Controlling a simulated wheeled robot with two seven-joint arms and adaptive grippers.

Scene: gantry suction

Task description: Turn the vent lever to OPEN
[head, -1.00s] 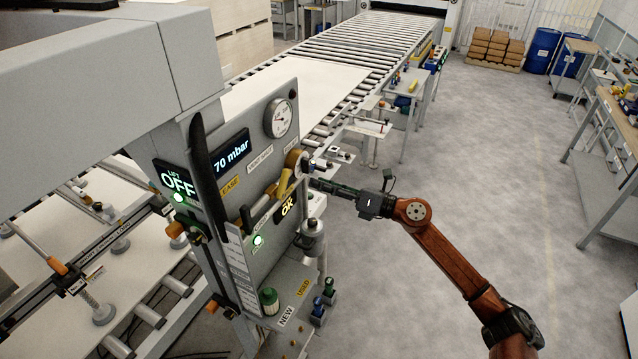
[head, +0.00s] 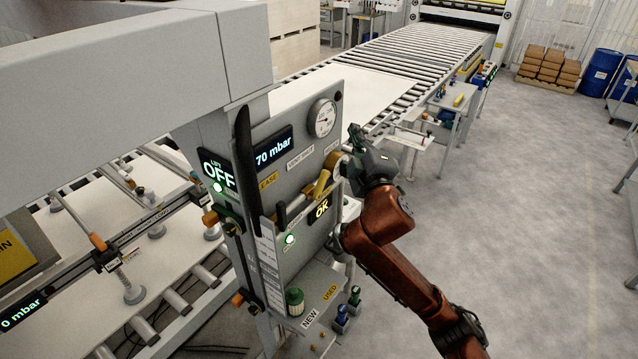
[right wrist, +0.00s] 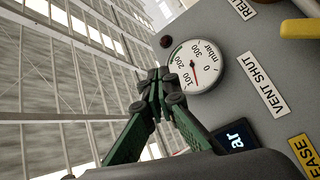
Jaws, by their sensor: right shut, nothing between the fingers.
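The grey control panel (head: 275,215) carries a yellow lever (head: 322,183) below a round hub on its right side. The lever slants down to the left; I take it for the vent lever. A "VENT SHUT" label (head: 300,158) is up-left of it, and no "OPEN" label is readable. My right gripper (head: 357,132) is shut and empty, above and right of the lever, apart from it. In the right wrist view, its closed fingertips (right wrist: 165,88) show in front of the gauge's edge, and a yellow part (right wrist: 300,28) shows at top right. My left gripper is not in view.
A round pressure gauge (head: 322,118) sits at the panel's top. A display (head: 272,149) reads 70 mbar. Below is a shelf (head: 318,290) marked NEW and USED. A roller conveyor (head: 400,60) runs behind.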

